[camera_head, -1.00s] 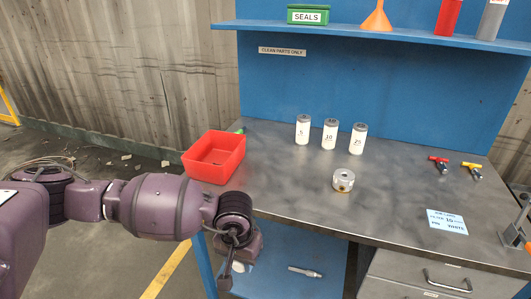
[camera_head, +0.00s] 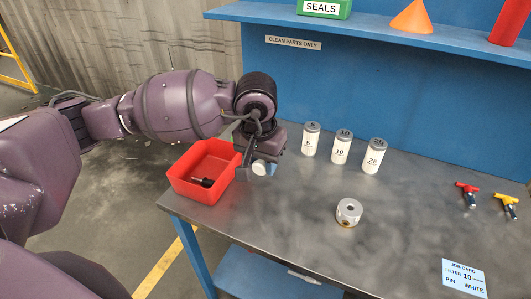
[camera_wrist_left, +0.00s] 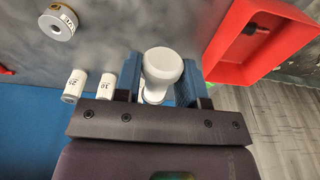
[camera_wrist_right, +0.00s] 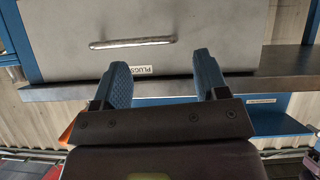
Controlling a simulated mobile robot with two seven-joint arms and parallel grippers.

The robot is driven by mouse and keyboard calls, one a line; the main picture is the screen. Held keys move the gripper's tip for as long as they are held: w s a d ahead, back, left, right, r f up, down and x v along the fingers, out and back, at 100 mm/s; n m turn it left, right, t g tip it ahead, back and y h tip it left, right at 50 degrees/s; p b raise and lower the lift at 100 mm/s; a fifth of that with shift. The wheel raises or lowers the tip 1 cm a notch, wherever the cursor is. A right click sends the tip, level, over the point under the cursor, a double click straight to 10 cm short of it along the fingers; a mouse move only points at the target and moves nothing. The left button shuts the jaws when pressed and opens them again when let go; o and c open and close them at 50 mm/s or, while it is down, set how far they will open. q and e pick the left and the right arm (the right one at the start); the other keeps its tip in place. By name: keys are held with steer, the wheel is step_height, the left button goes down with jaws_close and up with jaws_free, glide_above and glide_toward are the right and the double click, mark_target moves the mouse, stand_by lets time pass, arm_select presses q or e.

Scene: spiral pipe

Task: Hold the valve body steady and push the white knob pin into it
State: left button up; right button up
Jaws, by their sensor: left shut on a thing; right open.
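The valve body (camera_head: 348,212), a short silver cylinder with a hole in its top, stands on the bench. It also shows in the left wrist view (camera_wrist_left: 58,22). My left gripper (camera_head: 258,160) is beside the red bin, left of the valve body and apart from it. In the left wrist view its blue-padded fingers (camera_wrist_left: 160,80) are shut on the white knob pin (camera_wrist_left: 162,64). The round knob shows; the pin's far end is hidden. My right gripper (camera_wrist_right: 168,85) is open and empty, facing a grey drawer front, away from the valve body.
A red bin (camera_head: 180,186) at the bench's left holds a black part (camera_head: 206,182). White canisters marked 5, 10 and 25 (camera_head: 341,149) stand behind the valve body. Red and yellow T-handled parts (camera_head: 468,192) and a job card (camera_head: 463,278) lie at right. Bench around the valve body is clear.

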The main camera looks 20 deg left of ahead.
arm_select(q)
steer(key=shift+s, duration=0.1)
steer(key=shift+d+f+g, duration=0.2)
steer(key=shift+f+g, duration=0.15)
steer(key=shift+g, duration=0.35)
steer(key=d+f+n+g+h+b, duration=0.3)
steer(key=d+f+n+g+b, duration=0.25)
steer(key=d, duration=0.75)
steer(key=w+d+r+n+t+h, duration=0.2)
steer(key=w+d+n+h, duration=0.1)
steer(key=w+n+h, duration=0.2)
steer(key=w+d+r+n+t+h, duration=0.3)
steer(key=w+n+h, duration=0.2)
steer(key=n+h, duration=0.2)
steer(key=shift+d+t+h, duration=0.25)
steer(key=shift+t+h, duration=0.1)
steer(key=shift+h, duration=0.75)
arm_select(e)
step_height(320, 180, down, 6)
steer(key=shift+s, duration=0.35)
arm_select(q)
steer(key=shift+w+r+n, duration=0.1)
steer(key=shift+n, duration=0.15)
arm_select(e)
steer(key=shift+a, duration=0.1)
steer(key=shift+s+f, duration=0.15)
steer(key=shift+f, duration=0.05)
